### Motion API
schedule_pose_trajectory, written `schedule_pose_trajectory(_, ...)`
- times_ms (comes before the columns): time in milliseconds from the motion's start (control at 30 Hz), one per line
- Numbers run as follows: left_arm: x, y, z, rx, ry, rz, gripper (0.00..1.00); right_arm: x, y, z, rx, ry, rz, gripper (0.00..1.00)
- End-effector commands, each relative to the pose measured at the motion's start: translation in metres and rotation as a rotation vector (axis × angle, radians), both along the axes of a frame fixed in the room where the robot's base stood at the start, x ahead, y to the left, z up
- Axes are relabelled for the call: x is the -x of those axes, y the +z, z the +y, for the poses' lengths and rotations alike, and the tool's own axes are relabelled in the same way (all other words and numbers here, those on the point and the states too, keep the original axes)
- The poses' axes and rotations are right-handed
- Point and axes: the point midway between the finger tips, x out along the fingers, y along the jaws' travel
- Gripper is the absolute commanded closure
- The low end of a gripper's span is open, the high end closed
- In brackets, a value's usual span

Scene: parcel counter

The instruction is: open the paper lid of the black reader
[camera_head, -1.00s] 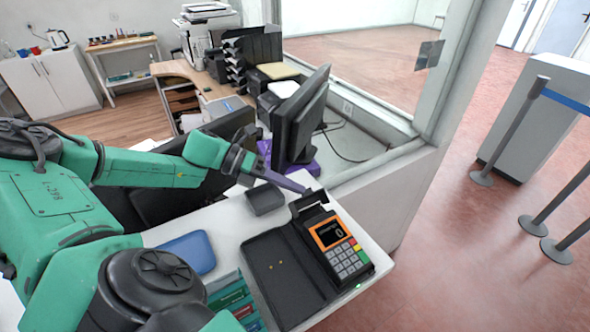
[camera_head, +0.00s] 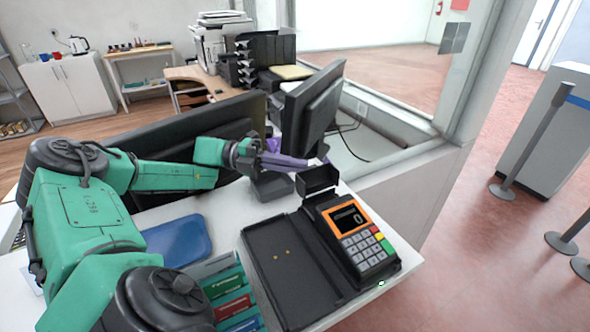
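The black reader (camera_head: 379,264) lies on the white counter, with an orange-framed screen and a keypad facing up. Its paper lid (camera_head: 317,179) is a black flap at the far end of the reader, standing raised. My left gripper (camera_head: 318,157), with purple fingers, reaches in from the left just behind and above the lid. Its fingertips are close to the lid's top edge; I cannot tell if they touch it. The fingers overlap in this view, so their opening is unclear. My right gripper is not in view.
A black open folder-like panel (camera_head: 283,262) lies left of the reader. A blue tray (camera_head: 178,240), a small rack of colored cards (camera_head: 232,305) and a dark monitor base (camera_head: 270,187) share the counter. A monitor (camera_head: 312,108) stands behind the gripper.

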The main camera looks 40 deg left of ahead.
Motion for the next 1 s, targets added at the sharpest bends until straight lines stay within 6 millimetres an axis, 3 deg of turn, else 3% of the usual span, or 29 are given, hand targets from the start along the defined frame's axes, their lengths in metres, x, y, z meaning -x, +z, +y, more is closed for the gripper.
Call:
schedule_pose_trajectory(433, -0.0001, -0.0011, 0.0002, 0.012, 0.000, 0.005, 1.00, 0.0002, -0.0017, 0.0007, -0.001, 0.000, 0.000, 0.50)
schedule_pose_trajectory(467, -0.0001, -0.0011, 0.0002, 0.012, 0.000, 0.005, 0.92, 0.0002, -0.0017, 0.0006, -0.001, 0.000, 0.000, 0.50)
schedule_pose_trajectory(533, -0.0001, -0.0011, 0.0002, 0.012, 0.000, 0.005, 0.65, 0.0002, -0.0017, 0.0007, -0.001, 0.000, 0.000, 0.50)
schedule_pose_trajectory(1000, -0.0002, 0.0008, 0.0003, 0.011, 0.000, 0.004, 0.65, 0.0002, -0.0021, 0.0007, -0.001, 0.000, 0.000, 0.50)
